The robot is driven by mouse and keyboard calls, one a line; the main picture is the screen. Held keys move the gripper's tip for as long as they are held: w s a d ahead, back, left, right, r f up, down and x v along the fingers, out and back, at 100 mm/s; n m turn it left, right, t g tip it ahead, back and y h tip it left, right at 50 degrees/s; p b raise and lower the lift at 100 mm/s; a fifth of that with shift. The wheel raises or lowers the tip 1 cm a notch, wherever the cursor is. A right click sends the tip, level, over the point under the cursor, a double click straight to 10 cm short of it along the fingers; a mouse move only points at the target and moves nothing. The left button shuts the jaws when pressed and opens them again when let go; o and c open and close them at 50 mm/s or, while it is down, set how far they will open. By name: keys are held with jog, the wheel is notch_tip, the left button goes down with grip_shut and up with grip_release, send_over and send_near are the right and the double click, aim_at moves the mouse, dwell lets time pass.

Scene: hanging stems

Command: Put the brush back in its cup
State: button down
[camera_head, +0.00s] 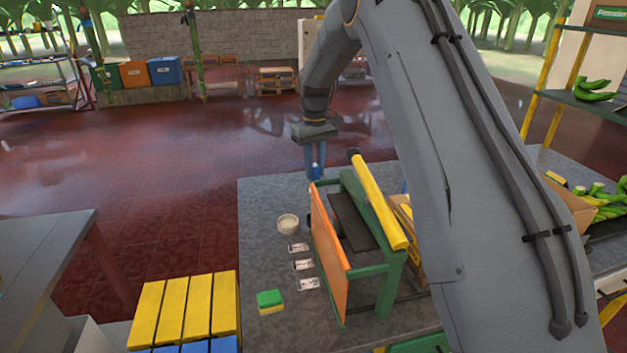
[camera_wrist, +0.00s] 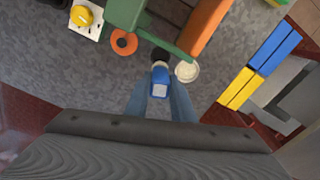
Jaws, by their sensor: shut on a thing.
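My gripper (camera_wrist: 160,97) is shut on a blue brush (camera_wrist: 160,78) with a pale patch on its end. A dark tip, probably the bristles, shows beyond it in the wrist view. In the head view my gripper (camera_head: 316,170) points down behind the orange and green frame, and the brush there is small and partly hidden by the fingers. A small white round cup (camera_head: 288,223) stands on the grey table left of the frame. In the wrist view the cup (camera_wrist: 187,72) appears just right of the brush's tip; its height gap to the brush cannot be told.
The green frame (camera_head: 382,290) with an orange panel (camera_head: 328,250) and a yellow roller (camera_head: 378,200) stands close to the cup. Several white cards (camera_head: 303,265) and a green-yellow sponge (camera_head: 270,300) lie on the table (camera_head: 255,205). An orange ring (camera_wrist: 124,42) lies near the brush in the wrist view.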

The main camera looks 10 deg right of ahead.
aim_at(315, 177)
notch_tip(315, 177, down, 5)
jog(key=shift+w, duration=0.1)
notch_tip(315, 177, down, 7)
jog(key=b, duration=0.3)
jog(key=shift+r, duration=0.15)
jog(key=shift+f, duration=0.55)
dwell(1.3)
jog(key=c, duration=1)
grip_release()
jog(key=shift+c, duration=0.2)
jog(key=shift+r, duration=1.6)
jog(key=shift+r+p, duration=1.3)
jog(key=shift+r, duration=1.65)
